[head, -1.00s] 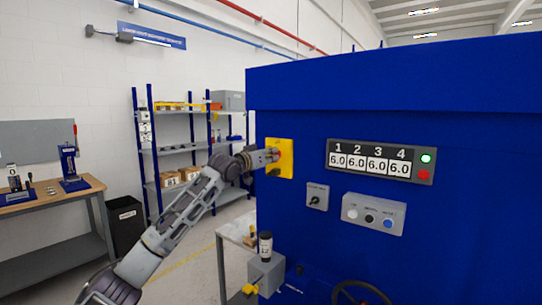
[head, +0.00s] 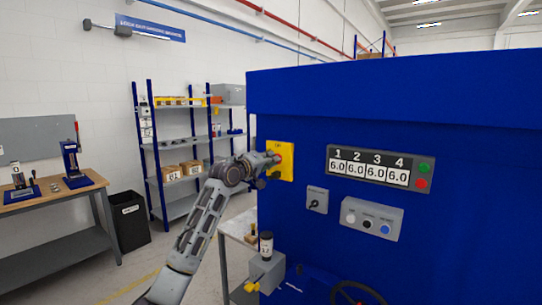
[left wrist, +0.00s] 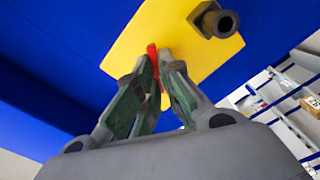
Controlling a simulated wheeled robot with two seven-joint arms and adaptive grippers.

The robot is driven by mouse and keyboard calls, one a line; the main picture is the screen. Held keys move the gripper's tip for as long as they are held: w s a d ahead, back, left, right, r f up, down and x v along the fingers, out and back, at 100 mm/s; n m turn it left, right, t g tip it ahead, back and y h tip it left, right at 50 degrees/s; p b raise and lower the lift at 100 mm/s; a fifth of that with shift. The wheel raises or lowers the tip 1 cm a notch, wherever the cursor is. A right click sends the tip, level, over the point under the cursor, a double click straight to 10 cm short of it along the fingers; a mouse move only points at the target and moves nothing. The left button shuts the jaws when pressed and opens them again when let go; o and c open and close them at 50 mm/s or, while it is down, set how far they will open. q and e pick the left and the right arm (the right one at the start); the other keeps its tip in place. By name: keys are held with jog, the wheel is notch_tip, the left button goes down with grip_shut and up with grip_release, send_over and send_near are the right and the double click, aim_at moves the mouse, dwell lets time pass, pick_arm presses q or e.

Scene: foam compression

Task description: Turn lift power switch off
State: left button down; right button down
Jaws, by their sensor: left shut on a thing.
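The yellow switch plate (head: 287,158) is on the front of the blue machine, near its left edge. It also shows in the left wrist view (left wrist: 158,32). My left gripper (head: 273,159) is at the plate. In the left wrist view my left gripper (left wrist: 158,75) is shut on the red switch handle (left wrist: 153,58), whose upper end shows between the fingertips. A dark round cylinder (left wrist: 218,21) sticks out of the plate beside the fingers. The display panel (head: 369,167) reads 6.0 under each number. Its green lamp (head: 424,167) looks dim and its red lamp (head: 421,183) bright. My right gripper is not seen.
A small knob box (head: 317,200) and a grey button box (head: 372,217) stick out below the display. A side table (head: 238,231) stands left of the blue machine (head: 450,130). A shelf rack (head: 190,148), a black bin (head: 130,222) and a workbench (head: 60,205) are farther left.

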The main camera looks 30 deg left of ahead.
pick_arm(q)
jog(key=shift+n+p, duration=0.85)
jog(key=shift+n, duration=0.15)
jog(key=shift+n+p, duration=0.8)
jog(key=shift+p, duration=0.1)
jog(key=shift+n+p, duration=0.8)
jog(key=shift+f+n+p, duration=0.15)
jog(key=shift+n+p, duration=0.15)
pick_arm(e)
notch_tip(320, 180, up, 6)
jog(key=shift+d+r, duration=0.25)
pick_arm(q)
jog(key=shift+n, duration=0.3)
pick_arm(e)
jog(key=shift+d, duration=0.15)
pick_arm(q)
jog(key=c, duration=1.6)
grip_release()
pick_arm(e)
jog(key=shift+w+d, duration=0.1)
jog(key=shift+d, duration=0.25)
pick_arm(q)
jog(key=shift+o, duration=0.2)
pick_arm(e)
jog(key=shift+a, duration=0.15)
